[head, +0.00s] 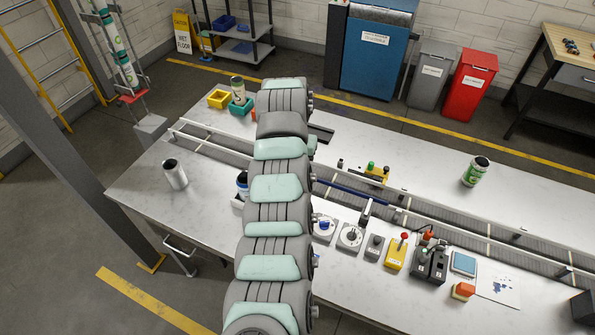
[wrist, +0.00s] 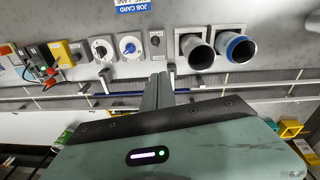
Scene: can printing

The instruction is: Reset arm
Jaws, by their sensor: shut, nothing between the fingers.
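My arm, in mint and grey segments, runs up the middle of the head view over the table (head: 150,200). The gripper itself cannot be made out there. In the wrist view my gripper (wrist: 157,80) is shut, with its grey fingers together and nothing held. It appears in front of the conveyor (wrist: 110,94), below the dials and two open cylinders; I cannot tell its height or whether it touches anything.
Dials, a yellow switch box (head: 396,252) and levers line the front. A pillar (head: 70,130) rises at left.

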